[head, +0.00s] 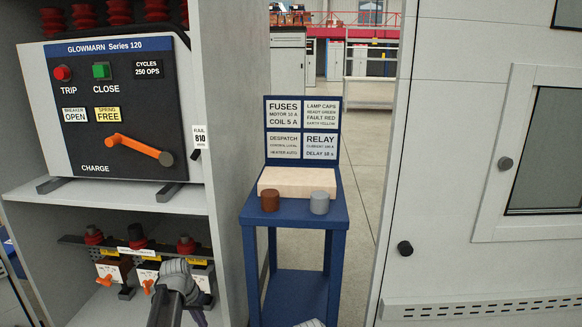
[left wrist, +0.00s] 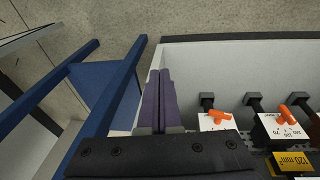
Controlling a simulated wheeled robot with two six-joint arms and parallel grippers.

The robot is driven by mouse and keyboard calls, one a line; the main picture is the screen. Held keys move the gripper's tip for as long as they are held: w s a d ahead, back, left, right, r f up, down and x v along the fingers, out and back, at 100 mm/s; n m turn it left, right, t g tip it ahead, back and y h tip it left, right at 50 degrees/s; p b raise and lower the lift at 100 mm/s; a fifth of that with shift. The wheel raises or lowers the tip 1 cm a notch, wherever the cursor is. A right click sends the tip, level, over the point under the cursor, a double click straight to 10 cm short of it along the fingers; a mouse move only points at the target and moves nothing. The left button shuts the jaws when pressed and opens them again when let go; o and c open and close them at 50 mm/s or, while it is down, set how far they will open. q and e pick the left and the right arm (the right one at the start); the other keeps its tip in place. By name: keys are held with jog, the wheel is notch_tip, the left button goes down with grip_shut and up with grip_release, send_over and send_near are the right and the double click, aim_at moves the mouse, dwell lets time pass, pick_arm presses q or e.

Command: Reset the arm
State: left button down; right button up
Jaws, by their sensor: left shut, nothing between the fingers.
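My left gripper (left wrist: 161,75) is shut and empty; its two purple fingers lie side by side in the left wrist view. They point along the pale cabinet wall, between the blue stand and the switch units. In the head view the left gripper (head: 199,317) is low at the bottom edge, partly hidden by my grey wrist, in front of the lower cabinet compartment. I cannot tell whether it touches anything.
The open cabinet (head: 229,150) holds a breaker panel (head: 120,105) with an orange charge handle (head: 139,149). Below are several switch units with orange levers (head: 104,280). A blue stand (head: 336,212) carries a pale block and two cylinders. A closed grey cabinet (head: 455,130) stands right.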

pick_arm(q)
jog(key=s+d+r+m+g+y+p, duration=0.2)
jog(key=s+d+m+y, duration=0.1)
jog(key=s+d, duration=1.9)
notch_tip(320, 180, up, 38)
jog(key=a+p, duration=0.1)
jog(key=p, duration=3.6)
jog(key=shift+s+a+p, duration=0.15)
jog(key=shift+p, duration=0.25)
jog(key=shift+f, duration=0.15)
